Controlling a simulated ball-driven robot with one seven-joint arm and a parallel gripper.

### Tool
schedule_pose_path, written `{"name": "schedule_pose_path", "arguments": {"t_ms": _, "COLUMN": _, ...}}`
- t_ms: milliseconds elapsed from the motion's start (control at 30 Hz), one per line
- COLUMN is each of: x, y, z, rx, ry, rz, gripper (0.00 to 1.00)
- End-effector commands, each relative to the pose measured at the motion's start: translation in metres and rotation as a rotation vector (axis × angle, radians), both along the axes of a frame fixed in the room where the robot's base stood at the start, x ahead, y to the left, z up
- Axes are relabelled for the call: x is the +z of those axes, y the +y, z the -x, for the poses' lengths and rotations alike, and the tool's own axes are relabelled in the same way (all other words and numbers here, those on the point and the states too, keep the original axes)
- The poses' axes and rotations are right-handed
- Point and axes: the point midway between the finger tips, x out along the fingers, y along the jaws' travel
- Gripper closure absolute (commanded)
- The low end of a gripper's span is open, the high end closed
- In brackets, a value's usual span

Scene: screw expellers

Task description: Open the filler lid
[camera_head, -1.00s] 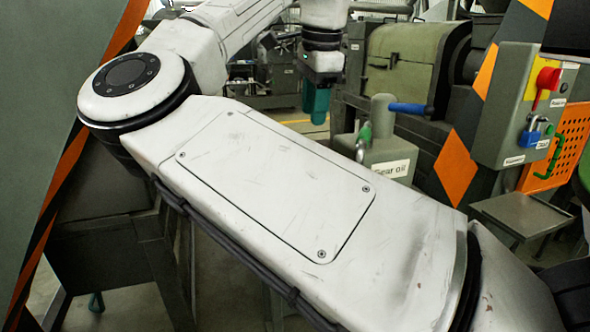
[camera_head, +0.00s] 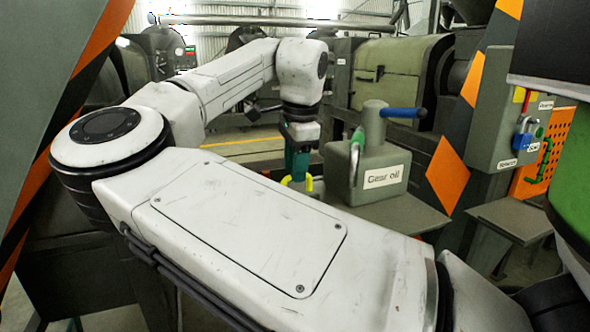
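The grey gear oil box (camera_head: 400,160) stands right of centre, with a white "Gear oil" label (camera_head: 384,177) on its front. A grey upright filler neck (camera_head: 374,130) rises from it; a blue handle (camera_head: 404,112) sticks out to the right at its top. A green-gripped lever (camera_head: 357,139) is on its left side, with a pale curved end below. I cannot make out the lid's seam; it appears shut. My gripper (camera_head: 297,183) is teal with yellow fingertips, pointing down left of the box. The fingertips are apart, with nothing seen between them.
The box stands on a grey ledge (camera_head: 425,212). A control box (camera_head: 490,130) with a blue padlock (camera_head: 522,141) stands to the right, beside an orange perforated panel (camera_head: 540,175). A green rounded machine housing (camera_head: 395,70) is behind. My arm covers much of the foreground.

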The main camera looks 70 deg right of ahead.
Motion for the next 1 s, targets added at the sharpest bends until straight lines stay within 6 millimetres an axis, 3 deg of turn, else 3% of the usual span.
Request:
{"name": "schedule_pose_path", "arguments": {"t_ms": 433, "x": -0.0098, "y": -0.0014, "z": -0.0013, "rx": 0.0, "ry": 0.0, "rz": 0.0, "gripper": 0.61}}
{"name": "schedule_pose_path", "arguments": {"t_ms": 833, "x": -0.0095, "y": -0.0013, "z": -0.0012, "rx": 0.0, "ry": 0.0, "rz": 0.0, "gripper": 0.99}}
{"name": "schedule_pose_path", "arguments": {"t_ms": 1000, "x": -0.0096, "y": -0.0012, "z": -0.0012, "rx": 0.0, "ry": 0.0, "rz": 0.0, "gripper": 1.0}}
